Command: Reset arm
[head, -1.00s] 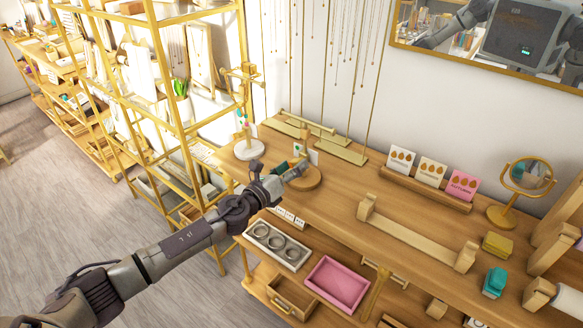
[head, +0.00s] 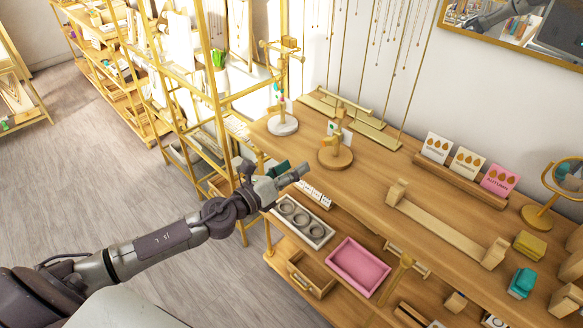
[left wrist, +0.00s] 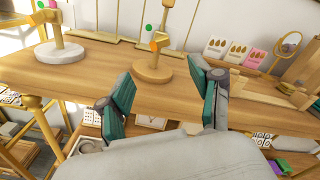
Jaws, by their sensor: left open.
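My left gripper (head: 292,172) is at the front edge of the wooden table, with my left arm reaching in from the lower left. In the left wrist view its two teal-padded fingers (left wrist: 160,78) are spread apart with nothing between them. A small wooden stand with a round base (head: 336,158) is on the table just beyond the gripper; it also shows in the left wrist view (left wrist: 152,68), past the fingertips and apart from them. My right gripper is not in view.
A white-based stand (head: 282,125) is at the table's back left. A ring tray (head: 302,222) and a pink tray (head: 358,267) are on the lower shelf. A card holder (head: 460,180) and mirror (head: 540,215) stand farther right. A gold shelf rack (head: 215,90) is at left; the floor (head: 80,200) is clear.

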